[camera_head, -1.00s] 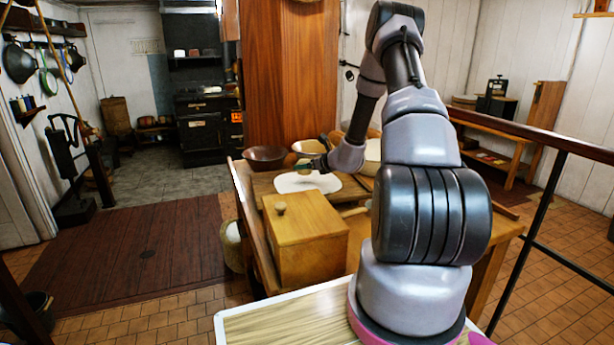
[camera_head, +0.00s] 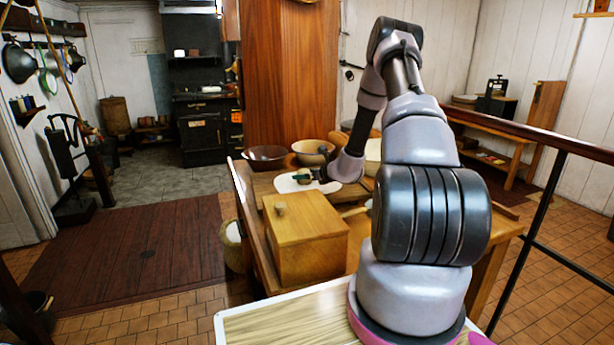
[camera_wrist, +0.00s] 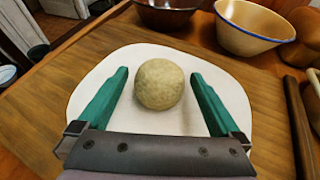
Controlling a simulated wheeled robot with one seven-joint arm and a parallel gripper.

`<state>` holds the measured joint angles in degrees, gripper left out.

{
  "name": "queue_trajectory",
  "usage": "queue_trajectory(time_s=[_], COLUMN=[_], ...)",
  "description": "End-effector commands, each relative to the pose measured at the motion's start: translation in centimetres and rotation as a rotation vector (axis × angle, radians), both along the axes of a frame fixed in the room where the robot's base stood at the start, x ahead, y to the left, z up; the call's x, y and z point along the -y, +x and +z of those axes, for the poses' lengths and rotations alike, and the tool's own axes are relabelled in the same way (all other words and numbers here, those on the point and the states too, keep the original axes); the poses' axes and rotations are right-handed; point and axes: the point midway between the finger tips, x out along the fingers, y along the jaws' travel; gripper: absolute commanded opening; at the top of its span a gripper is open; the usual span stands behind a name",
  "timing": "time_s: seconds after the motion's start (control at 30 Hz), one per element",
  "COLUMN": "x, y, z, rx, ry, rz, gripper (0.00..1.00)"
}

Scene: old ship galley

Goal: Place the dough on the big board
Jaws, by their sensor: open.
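The dough (camera_wrist: 159,84) is a pale, speckled ball in the wrist view. It sits on a flat white rounded patch (camera_wrist: 100,85) on a brown wooden surface (camera_wrist: 60,75), which looks like the big board; it also shows in the head view (camera_head: 262,184). My gripper (camera_wrist: 159,78) is open, with one green finger on each side of the dough and a visible gap at both. In the head view my gripper (camera_head: 311,175) is low over the white patch (camera_head: 345,172); I cannot make out the dough there.
A dark bowl (camera_head: 265,158) and a cream bowl (camera_head: 312,152) stand behind the board. A lidded wooden box (camera_head: 306,240) stands in front of it. A dark rod (camera_wrist: 298,125) lies to the right in the wrist view.

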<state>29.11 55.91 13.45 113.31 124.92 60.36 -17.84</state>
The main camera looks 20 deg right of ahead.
Motion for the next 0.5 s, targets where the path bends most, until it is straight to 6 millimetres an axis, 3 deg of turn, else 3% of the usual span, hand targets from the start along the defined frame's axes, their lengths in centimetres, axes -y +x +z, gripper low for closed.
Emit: queue_trajectory(time_s=[0.17,0.5], x=[0.7,2.6], y=[-2.1,-8.4], z=[1.0,3.7], rx=[-0.001,0.0], ry=[-0.002,0.0], rz=[-0.001,-0.002], gripper=[1.0,1.0])
